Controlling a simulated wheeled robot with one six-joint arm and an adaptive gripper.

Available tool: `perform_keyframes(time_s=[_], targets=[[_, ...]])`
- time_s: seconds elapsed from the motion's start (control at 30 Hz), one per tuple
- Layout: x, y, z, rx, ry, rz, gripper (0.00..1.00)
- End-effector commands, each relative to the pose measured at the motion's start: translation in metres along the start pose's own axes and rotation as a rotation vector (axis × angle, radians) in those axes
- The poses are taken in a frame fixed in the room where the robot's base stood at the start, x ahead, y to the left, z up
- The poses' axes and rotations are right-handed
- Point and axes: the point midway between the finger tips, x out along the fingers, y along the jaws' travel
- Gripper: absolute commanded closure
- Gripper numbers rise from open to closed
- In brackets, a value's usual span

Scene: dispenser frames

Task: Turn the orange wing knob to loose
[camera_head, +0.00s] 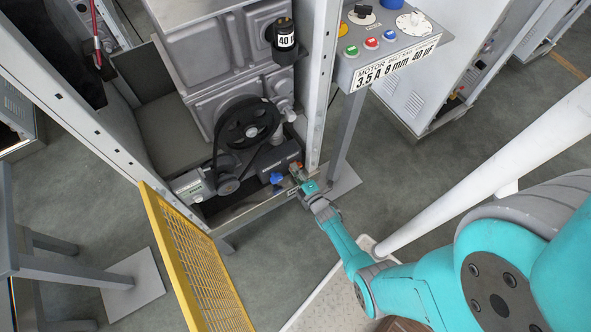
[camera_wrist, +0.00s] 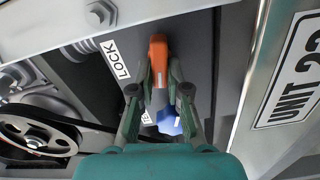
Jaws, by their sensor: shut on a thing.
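The orange wing knob (camera_wrist: 157,52) stands up between my two fingertips in the wrist view, its wing pointing toward the top of the picture. My gripper (camera_wrist: 158,92) is shut on it, one finger on each side. A white LOCK label (camera_wrist: 115,60) is beside the knob on its left. In the head view my gripper (camera_head: 304,181) reaches the low front right corner of the machine frame, and the knob is small there.
A blue knob (camera_wrist: 168,122) sits close to my fingers; it also shows in the head view (camera_head: 277,178). A belt and pulley (camera_head: 247,127) are to the left. The frame post (camera_head: 323,80) and yellow mesh guard (camera_head: 190,255) flank the opening.

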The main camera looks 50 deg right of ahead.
Motion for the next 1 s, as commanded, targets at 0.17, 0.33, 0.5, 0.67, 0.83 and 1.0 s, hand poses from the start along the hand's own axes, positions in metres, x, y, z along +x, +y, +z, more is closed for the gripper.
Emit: perform_keyframes(time_s=[0.17,0.33,0.5,0.67,0.83,1.0], targets=[[0.0034,0.0004,0.0001,-0.105,0.001,0.001,1.0],[0.0034,-0.0004,0.0002,-0.169,0.001,0.001,1.0],[0.0035,-0.0008,0.0003,-0.201,0.001,0.001,1.0],[0.0035,-0.0009,0.0003,-0.212,0.001,0.001,1.0],[0.0037,-0.0007,0.0003,-0.213,0.001,0.001,1.0],[0.0038,-0.0006,0.0002,-0.212,0.002,0.002,0.75]])
